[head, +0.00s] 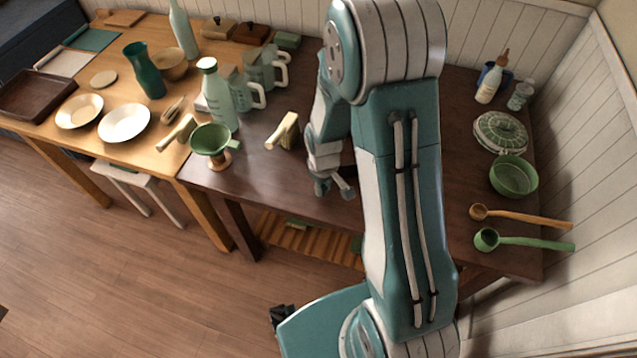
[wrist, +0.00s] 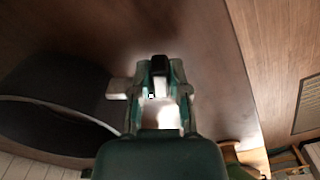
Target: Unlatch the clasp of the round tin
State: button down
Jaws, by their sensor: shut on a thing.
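The round tin (wrist: 50,100) is a large dark, curved body at the left of the wrist view, with a thin pale rim line. In the head view my arm hides most or all of it. My gripper (wrist: 157,75) is beside the tin's wall, its fingers close together. A small dark piece (wrist: 160,65), seemingly the clasp, sits between the fingertips. A pale tab (wrist: 120,88) shows just left of the fingers. In the head view my gripper (head: 335,188) is low over the front of the dark table. Whether the clasp is lifted cannot be told.
On the dark table (head: 260,195), a green funnel (head: 210,140) and a pale wooden block (head: 285,130) stand left of my gripper. Glass mugs (head: 265,70) stand behind. A lidded green dish (head: 500,132), a green bowl (head: 513,177) and two ladles (head: 520,240) are at the right.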

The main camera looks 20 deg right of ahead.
jog(key=shift+s+d+n, duration=0.2)
jog(key=shift+d+n, duration=0.05)
jog(key=shift+n, duration=0.4)
jog(key=shift+s+d+n, duration=0.2)
jog(key=shift+d+n, duration=0.05)
jog(key=shift+n, duration=0.4)
jog(key=c, duration=0.6)
grip_release()
notch_tip(320, 180, up, 12)
